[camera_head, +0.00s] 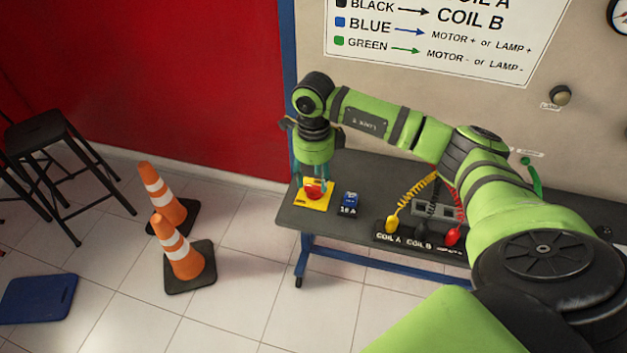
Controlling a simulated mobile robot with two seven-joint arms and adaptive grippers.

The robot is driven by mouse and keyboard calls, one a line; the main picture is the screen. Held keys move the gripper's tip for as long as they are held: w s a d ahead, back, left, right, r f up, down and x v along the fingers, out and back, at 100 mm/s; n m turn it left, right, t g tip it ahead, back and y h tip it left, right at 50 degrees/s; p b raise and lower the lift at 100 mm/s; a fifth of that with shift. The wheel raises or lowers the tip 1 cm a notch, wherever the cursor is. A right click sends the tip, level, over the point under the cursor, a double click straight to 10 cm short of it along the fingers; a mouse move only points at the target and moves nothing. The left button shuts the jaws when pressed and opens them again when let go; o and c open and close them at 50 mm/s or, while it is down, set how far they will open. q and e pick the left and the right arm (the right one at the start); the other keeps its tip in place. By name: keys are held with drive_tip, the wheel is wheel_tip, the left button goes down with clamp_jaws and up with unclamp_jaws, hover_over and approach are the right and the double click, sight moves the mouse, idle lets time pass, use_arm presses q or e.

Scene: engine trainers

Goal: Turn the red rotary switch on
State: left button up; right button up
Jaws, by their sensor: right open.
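The red rotary switch (313,191) sits on a yellow plate (318,203) at the left end of the dark grey bench top. My right arm reaches in from the right, and its gripper (313,184) points down over the switch. The fingers are open, one to each side of the red knob. I cannot tell whether they touch it. The knob is partly hidden by the fingers, and its turned position is too small to read. My left gripper is not in view.
On the bench (300,217), a blue block labelled 16 A (350,200) stands just right of the switch. Further right are yellow and red plugs with coiled leads (397,212). Two traffic cones (180,250) and a black stool (45,135) stand on the floor at left.

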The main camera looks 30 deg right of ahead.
sight(312, 186)
drive_tip(key=shift+f+p, duration=0.35)
drive_tip(key=shift+f, duration=1.25)
clamp_jaws()
drive_tip(key=shift+m, duration=0.3)
drive_tip(key=m+b, duration=0.1)
drive_tip(key=m, duration=0.1)
drive_tip(key=shift+f+m+b, duration=0.1)
drive_tip(key=shift+m+b, duration=0.3)
drive_tip(key=m+b, duration=0.1)
drive_tip(key=m, duration=0.4)
drive_tip(key=shift+w+a+b, duration=0.1)
drive_tip(key=shift+w+b, duration=0.1)
drive_tip(key=shift+b, duration=0.2)
drive_tip(key=m+b, duration=0.1)
drive_tip(key=m, duration=0.3)
drive_tip(key=shift+w+m, duration=0.1)
drive_tip(key=shift+m, duration=2.6)
